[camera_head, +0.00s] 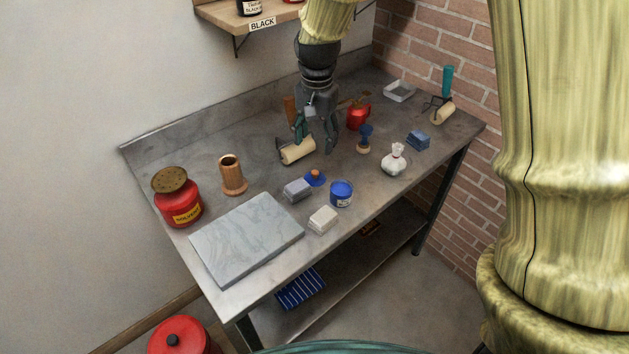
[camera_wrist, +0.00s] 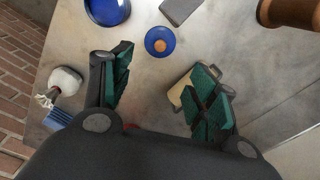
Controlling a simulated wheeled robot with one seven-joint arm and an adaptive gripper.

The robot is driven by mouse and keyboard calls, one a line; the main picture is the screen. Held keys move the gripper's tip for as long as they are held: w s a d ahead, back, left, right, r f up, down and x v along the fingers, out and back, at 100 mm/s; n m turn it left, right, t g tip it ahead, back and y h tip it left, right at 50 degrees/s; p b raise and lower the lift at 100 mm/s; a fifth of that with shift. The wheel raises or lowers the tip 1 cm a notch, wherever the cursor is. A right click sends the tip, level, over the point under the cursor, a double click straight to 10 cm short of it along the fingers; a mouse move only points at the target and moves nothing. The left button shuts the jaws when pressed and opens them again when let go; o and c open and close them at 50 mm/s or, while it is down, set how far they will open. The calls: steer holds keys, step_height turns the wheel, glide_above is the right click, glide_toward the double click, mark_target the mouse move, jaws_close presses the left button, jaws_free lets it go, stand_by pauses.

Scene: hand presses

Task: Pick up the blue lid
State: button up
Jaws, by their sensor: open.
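The blue lid (camera_head: 317,181) is a small round disc with an orange-brown knob, lying flat on the metal bench between a grey block and a blue jar (camera_head: 342,194). In the wrist view the lid (camera_wrist: 151,46) lies just beyond the fingertips, roughly centred between them. My gripper (camera_head: 316,143) is open and empty, pointing down above the bench, farther back than the lid. Its green-padded fingers show spread apart in the wrist view (camera_wrist: 165,78). The jar (camera_wrist: 104,10) stands near the lid at the top edge of that view. Nothing covers the lid.
A cream roller (camera_head: 298,151) lies close by my gripper; one finger partly hides it in the wrist view. A grey block (camera_head: 297,190) lies beside the lid. A white block (camera_head: 323,219), a stone slab (camera_head: 245,240) and a white sack (camera_head: 393,164) are farther off.

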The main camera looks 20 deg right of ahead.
mark_target(315, 172)
steer(key=shift+s+a+f+p, duration=0.1)
steer(key=shift+f+p, duration=0.35)
steer(key=shift+f, duration=2.3)
steer(key=shift+s+a+f+p, duration=0.1)
steer(key=shift+f+p, duration=0.35)
steer(key=shift+f, duration=2.25)
steer(key=c, duration=1.3)
